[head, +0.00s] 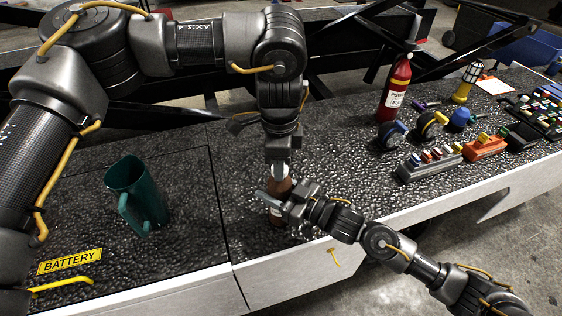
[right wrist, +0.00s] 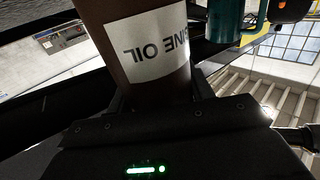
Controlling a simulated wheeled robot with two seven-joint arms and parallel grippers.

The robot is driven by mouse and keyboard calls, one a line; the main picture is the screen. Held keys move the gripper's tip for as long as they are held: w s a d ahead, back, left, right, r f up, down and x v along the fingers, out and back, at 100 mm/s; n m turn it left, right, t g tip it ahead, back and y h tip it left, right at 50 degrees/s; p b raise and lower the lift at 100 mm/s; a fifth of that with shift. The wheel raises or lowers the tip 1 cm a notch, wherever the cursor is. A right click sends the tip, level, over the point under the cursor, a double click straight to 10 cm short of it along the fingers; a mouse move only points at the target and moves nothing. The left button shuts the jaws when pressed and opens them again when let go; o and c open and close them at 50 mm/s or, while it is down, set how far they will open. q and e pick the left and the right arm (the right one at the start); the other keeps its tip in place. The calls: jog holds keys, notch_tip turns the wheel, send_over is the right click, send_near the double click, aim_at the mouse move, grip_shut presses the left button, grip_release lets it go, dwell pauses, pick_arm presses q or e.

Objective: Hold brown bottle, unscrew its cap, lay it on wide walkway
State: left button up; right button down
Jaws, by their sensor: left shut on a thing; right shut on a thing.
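The brown bottle (head: 280,187) stands upright near the front edge of the dark textured walkway (head: 335,150). My right gripper (head: 277,197) comes in from the right and is shut around the bottle's body. In the right wrist view the brown bottle (right wrist: 150,85) fills the jaws, and its white label reads upside down. My left gripper (head: 279,168) points down from above and is shut on the bottle's top, at the cap. The cap itself is hidden by the fingers, so I cannot tell how far it is turned.
A teal mug (head: 135,195) stands to the left, near a yellow BATTERY label (head: 70,261). A red extinguisher (head: 396,88), wheeled casters (head: 430,125), an orange block (head: 485,147) and a grey rack (head: 430,161) stand to the right. Bare surface lies between.

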pick_arm(q)
jog(key=n, duration=0.4)
jog(key=shift+n, duration=0.3)
jog(key=shift+a, duration=0.15)
jog(key=shift+r, duration=0.15)
jog(key=shift+r, duration=0.95)
jog(key=shift+r, duration=2.05)
pick_arm(e)
jog(key=c, duration=0.5)
grip_release()
pick_arm(q)
notch_tip(320, 180, down, 2)
jog(key=shift+f+b, duration=0.1)
jog(key=shift+b, duration=0.9)
pick_arm(e)
jog(key=v, duration=1.2)
